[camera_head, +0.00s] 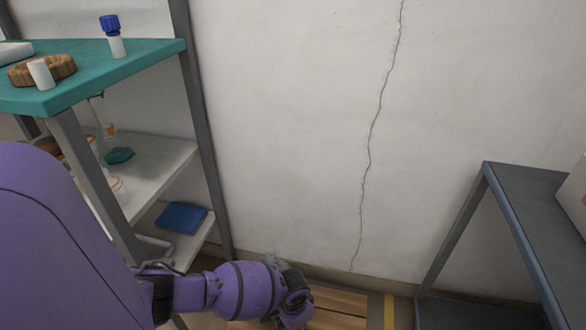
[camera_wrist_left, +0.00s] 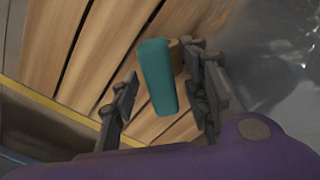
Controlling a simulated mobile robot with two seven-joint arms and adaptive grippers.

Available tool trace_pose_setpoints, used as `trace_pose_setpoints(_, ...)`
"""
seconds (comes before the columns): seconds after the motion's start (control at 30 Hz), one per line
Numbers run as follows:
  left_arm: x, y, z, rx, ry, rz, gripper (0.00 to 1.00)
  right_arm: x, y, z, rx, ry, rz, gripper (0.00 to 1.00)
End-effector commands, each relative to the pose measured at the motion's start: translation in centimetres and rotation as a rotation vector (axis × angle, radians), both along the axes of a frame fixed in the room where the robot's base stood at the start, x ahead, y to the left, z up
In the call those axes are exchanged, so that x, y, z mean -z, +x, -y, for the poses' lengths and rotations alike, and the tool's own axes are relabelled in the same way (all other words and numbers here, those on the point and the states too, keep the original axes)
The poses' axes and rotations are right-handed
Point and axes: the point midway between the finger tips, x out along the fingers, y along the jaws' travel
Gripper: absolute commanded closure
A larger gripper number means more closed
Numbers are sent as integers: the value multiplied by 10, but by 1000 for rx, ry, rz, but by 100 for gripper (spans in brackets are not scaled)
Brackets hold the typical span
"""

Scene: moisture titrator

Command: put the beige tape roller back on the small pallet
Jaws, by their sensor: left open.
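My left gripper (camera_wrist_left: 163,68) is open in the left wrist view, its fingers on either side of a teal, elongated piece (camera_wrist_left: 158,78) with a tan part (camera_wrist_left: 178,52) at its far end. This may be the tape roller, but I cannot be sure. It is over or on the wooden slats of the pallet (camera_wrist_left: 88,50); whether it touches them is unclear. The head view shows the pallet (camera_head: 338,312) low by the wall, with my left gripper (camera_head: 285,292) over it, its fingertips mostly hidden. My right gripper is not in view.
A grey table (camera_head: 530,200) stands at the right. A yellow floor stripe (camera_head: 389,310) runs beside the pallet.

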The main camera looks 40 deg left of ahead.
Motion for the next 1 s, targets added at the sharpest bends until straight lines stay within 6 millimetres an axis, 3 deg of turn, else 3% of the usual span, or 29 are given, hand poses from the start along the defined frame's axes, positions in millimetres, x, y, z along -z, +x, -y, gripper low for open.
trace_pose_setpoints(0.33,0,-1,-3,-2,4,-2,55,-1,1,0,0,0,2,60)
trace_pose_setpoints(1.0,-27,0,-2,-2,3,-1,55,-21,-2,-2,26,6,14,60)
